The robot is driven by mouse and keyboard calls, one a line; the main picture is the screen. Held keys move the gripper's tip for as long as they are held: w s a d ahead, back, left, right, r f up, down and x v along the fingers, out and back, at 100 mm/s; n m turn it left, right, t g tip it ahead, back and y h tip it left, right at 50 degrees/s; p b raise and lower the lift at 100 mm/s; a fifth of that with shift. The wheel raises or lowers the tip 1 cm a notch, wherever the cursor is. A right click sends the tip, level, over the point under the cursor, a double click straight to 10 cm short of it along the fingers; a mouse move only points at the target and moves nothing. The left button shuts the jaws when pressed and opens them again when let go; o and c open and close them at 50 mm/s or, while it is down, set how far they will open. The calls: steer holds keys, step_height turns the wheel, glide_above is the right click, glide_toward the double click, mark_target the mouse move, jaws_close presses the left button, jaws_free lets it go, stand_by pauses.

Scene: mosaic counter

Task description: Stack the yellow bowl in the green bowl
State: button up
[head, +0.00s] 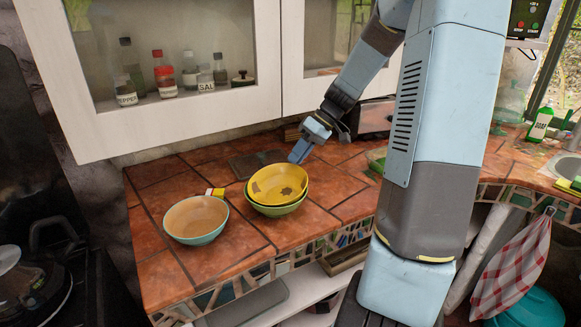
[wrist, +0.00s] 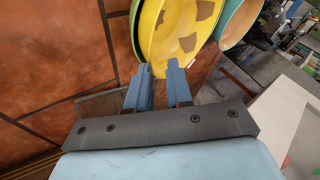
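The yellow bowl (head: 278,184), with brown patches inside, sits upright in the green bowl (head: 276,210) on the tiled counter. In the wrist view the yellow bowl (wrist: 181,45) is just beyond my fingertips, with a green rim (wrist: 135,32) showing beside it. My gripper (head: 297,153) is above the counter, just behind and to the right of the stacked bowls. In the wrist view my gripper (wrist: 159,68) has its two blue fingers apart with nothing between them, clear of the bowl's rim as far as I can tell.
A teal bowl with a tan inside (head: 196,219) stands left of the stack, and a small yellow-and-red item (head: 215,192) lies behind it. A dark flat slab (head: 258,163) lies behind the stack. A white cabinet (head: 190,118) hangs above. The counter's front edge is close to the bowls.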

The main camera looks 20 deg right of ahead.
steer(key=v, duration=0.7)
steer(key=s+a+r+m+t+h, duration=0.1)
steer(key=s+a+r+m+h, duration=0.1)
steer(key=s, duration=0.6)
steer(key=s+a+r+m+t+h, duration=0.2)
steer(key=s+a, duration=0.3)
steer(key=s, duration=0.3)
steer(key=s+a+r+m+t+h, duration=0.2)
steer(key=s+a+r+h, duration=0.1)
steer(key=s, duration=0.5)
steer(key=shift+s+a+r+h, duration=0.25)
steer(key=shift+r+h, duration=0.05)
steer(key=shift+r, duration=0.4)
